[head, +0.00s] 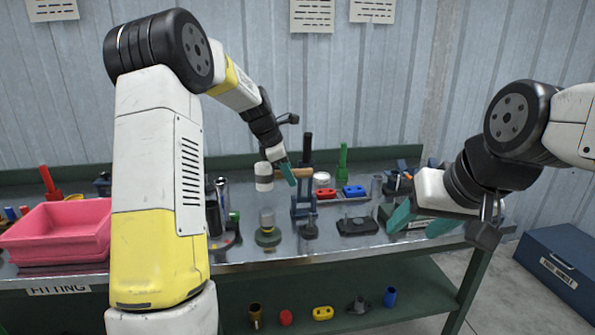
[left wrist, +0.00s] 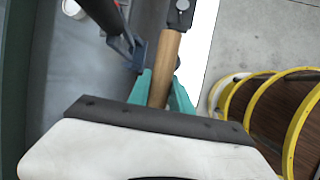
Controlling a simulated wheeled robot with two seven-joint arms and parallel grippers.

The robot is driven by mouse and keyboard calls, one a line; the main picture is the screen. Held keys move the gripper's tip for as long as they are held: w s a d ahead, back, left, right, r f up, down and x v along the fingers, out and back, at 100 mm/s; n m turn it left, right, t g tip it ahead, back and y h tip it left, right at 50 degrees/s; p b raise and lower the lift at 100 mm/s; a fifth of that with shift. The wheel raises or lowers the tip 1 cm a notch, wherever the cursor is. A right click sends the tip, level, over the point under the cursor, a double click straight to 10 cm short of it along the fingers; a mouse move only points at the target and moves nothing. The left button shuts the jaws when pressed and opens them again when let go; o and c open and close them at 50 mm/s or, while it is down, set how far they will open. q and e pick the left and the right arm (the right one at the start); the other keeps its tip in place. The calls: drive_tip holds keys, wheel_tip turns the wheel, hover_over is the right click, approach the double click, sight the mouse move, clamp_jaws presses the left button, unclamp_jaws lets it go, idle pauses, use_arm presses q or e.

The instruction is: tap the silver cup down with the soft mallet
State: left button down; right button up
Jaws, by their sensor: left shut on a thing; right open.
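The silver cup (head: 267,217) appears to be the pale, short cylinder seated upright in a dark round base on the bench. My left gripper (head: 288,172) is shut on the wooden handle of the soft mallet (head: 263,178). The mallet's pale head hangs above the cup, with a clear gap between them. In the left wrist view the handle (left wrist: 166,68) runs between the teal fingers; I cannot make out the head clearly there. My right gripper (head: 421,223) is open and empty near the bench's right front.
A pink bin (head: 58,232) stands at the bench's left. A dark upright fixture (head: 304,200) stands right of the cup. A blue block (head: 354,191), a black block (head: 358,226) and a clear cylinder (head: 376,190) are farther right. A blue case (head: 562,262) lies on the floor.

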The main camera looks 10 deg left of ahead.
use_arm(q)
drive_tip(key=shift+w+r, duration=0.15)
drive_tip(key=shift+d, duration=0.1)
drive_tip(key=shift+f, duration=2.25)
wheel_tip(320, 180, down, 5)
drive_tip(key=shift+f, duration=0.1)
drive_tip(key=shift+r, duration=0.2)
wheel_tip(320, 180, up, 7)
drive_tip(key=shift+r, duration=0.15)
wheel_tip(320, 180, down, 8)
